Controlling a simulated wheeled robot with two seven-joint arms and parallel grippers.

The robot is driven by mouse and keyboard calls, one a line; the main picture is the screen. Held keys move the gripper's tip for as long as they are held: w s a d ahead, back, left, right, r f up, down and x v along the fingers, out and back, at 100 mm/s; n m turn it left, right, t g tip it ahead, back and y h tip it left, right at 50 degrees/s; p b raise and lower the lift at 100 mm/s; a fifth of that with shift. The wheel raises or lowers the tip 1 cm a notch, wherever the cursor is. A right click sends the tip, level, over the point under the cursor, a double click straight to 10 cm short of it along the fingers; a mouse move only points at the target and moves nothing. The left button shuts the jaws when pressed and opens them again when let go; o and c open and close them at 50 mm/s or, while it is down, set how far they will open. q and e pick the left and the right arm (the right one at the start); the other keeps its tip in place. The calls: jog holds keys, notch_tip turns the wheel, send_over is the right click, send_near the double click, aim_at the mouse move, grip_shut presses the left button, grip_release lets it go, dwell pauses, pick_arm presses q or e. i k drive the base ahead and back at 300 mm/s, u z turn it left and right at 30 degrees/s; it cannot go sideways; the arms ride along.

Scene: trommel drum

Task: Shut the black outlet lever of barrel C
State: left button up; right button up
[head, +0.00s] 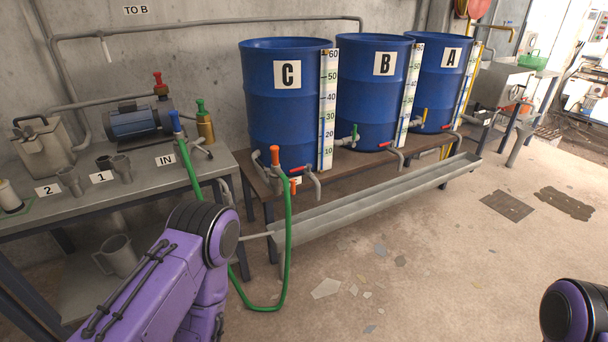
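Barrel C (272,110) is a blue drum standing on a brown bench, leftmost of three. An outlet pipe (314,181) bends down from its lower front, with a small red lever (300,168) at its top. I cannot make out a black lever there. An orange-handled valve (275,156) stands at the barrel's lower left, with the green hose (289,240) passing near it. Only the purple links of my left arm show, at the lower left, and a piece of my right arm at the lower right corner. Neither gripper can be seen.
Barrels B (370,100) and A (436,90) stand to the right. A long grey trough (370,203) runs below the outlets. The hose loops down to the floor before the bench. A metal table (130,187) with a pump stands left. The floor at right is mostly clear.

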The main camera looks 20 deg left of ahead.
aim_at(260, 163)
jog(key=u, duration=1.05)
jog(key=i, duration=1.05)
jog(key=u, duration=0.2)
